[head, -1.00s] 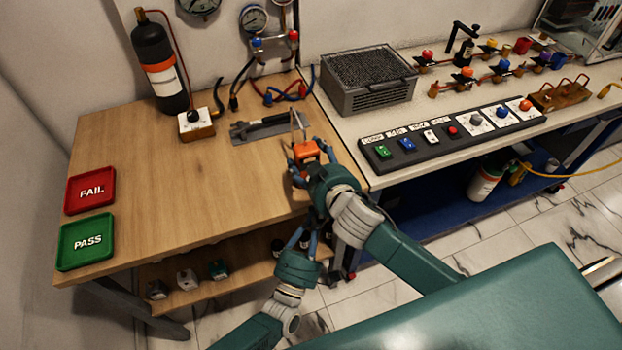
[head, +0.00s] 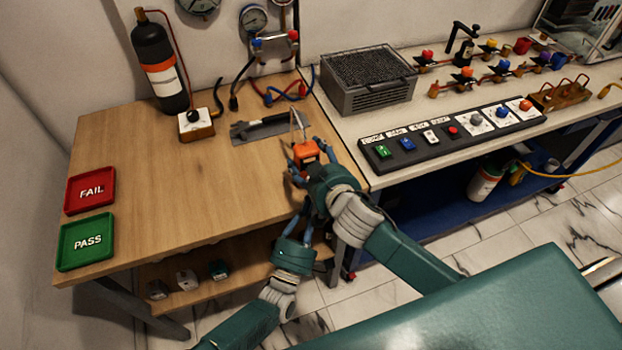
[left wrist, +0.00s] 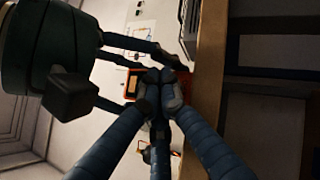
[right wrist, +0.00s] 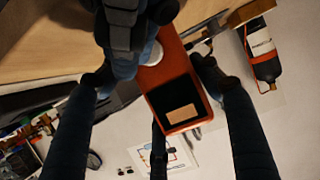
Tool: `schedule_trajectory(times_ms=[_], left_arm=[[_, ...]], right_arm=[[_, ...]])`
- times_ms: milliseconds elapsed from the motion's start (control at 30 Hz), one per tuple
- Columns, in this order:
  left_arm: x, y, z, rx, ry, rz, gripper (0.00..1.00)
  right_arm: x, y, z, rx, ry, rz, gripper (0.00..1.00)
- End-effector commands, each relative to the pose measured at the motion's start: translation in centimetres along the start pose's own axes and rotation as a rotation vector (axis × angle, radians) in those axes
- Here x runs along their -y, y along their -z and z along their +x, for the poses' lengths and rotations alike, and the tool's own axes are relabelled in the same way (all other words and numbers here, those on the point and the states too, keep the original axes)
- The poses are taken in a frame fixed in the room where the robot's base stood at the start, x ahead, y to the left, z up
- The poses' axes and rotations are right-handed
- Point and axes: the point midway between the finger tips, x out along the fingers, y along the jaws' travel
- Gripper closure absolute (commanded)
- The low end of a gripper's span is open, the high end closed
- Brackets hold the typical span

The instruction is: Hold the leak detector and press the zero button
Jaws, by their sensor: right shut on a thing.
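The leak detector is an orange box (head: 306,152) with a thin probe rising from it, held above the right end of the wooden bench. My right gripper (head: 309,165) is shut around its sides. In the right wrist view, the detector (right wrist: 178,92) shows a dark screen with a tan patch and a pale round button (right wrist: 152,53). My left gripper (left wrist: 161,76) has its fingers closed together with no object between them. Its dark tips (right wrist: 126,62) are beside and partly over that button; whether they touch it I cannot tell. In the head view, the right hand hides these tips.
A grey tray (head: 243,139) lies behind the detector, near a knobbed block (head: 196,125) and a gas bottle (head: 160,65). The red FAIL tray (head: 91,190) and green PASS tray (head: 87,241) sit at left. A button panel (head: 400,155) is at right. The bench middle is clear.

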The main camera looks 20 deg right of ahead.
Motion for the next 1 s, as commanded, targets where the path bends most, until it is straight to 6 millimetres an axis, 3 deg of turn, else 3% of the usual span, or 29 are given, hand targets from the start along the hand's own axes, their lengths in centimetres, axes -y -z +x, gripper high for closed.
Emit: schedule_trajectory(times_ms=[1000], left_arm=[[-0.02,0.51,0.51,0.000,0.000,0.001,1.00]], right_arm=[[-0.01,-0.09,0.00,0.002,0.000,0.001,0.75]])
